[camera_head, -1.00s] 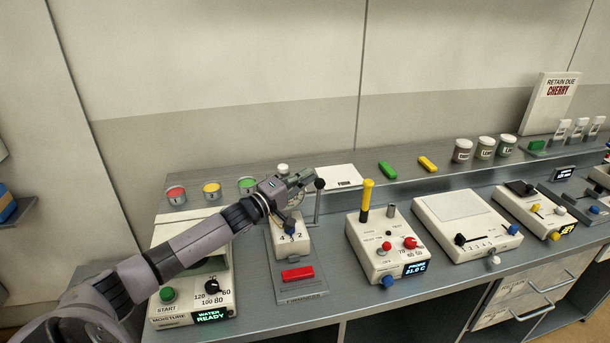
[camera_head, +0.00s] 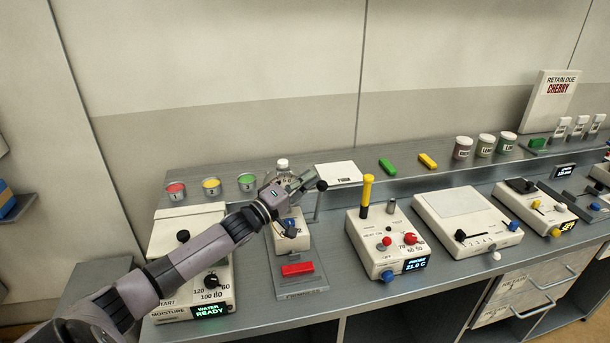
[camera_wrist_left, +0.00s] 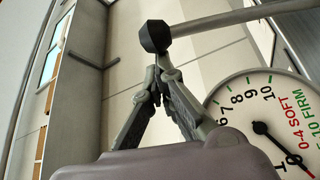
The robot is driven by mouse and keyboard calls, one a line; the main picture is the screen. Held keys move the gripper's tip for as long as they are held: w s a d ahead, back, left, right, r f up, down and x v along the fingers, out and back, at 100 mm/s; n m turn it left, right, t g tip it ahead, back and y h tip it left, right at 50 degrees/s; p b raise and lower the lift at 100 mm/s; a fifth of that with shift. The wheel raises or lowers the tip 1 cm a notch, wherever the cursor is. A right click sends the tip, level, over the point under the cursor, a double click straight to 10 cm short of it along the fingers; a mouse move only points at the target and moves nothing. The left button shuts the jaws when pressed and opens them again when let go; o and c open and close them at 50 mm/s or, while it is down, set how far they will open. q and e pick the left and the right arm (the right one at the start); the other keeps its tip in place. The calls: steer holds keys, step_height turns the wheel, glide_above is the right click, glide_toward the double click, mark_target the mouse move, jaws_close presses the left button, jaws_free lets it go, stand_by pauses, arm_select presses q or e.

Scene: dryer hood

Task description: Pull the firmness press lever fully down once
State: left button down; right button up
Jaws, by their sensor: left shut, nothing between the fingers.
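The firmness press (camera_head: 296,255) stands on the grey bench, with a red block (camera_head: 297,269) on its front base. Its lever ends in a dark knob (camera_head: 321,185), raised at the right of the press. My left gripper (camera_head: 303,183) is shut and empty, just left of the knob. In the left wrist view, the closed fingertips (camera_wrist_left: 157,78) are close to the knob (camera_wrist_left: 154,36) and the lever's grey rod (camera_wrist_left: 225,18); I cannot tell if they touch. A round firmness dial (camera_wrist_left: 262,120) shows there, its black needle pointing to the lower right. My right gripper is not in view.
The moisture unit (camera_head: 190,270) stands left of the press, partly behind my left arm. A probe unit (camera_head: 388,243) with a yellow handle stands close on the right. Colored cups (camera_head: 211,187) and a white card (camera_head: 338,174) sit on the shelf behind.

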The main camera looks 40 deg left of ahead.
arm_select(q)
steer(key=s+d+f+m+t+h+b, duration=0.1)
steer(key=s+d+f+m+h+b, duration=0.2)
steer(key=s+d+f+m+b, duration=0.2)
steer(key=shift+s+d+f+m, duration=0.35)
steer(key=shift+s+d+m, duration=0.4)
steer(key=shift+d, duration=0.5)
step_height(320, 180, up, 10)
stand_by(0.7)
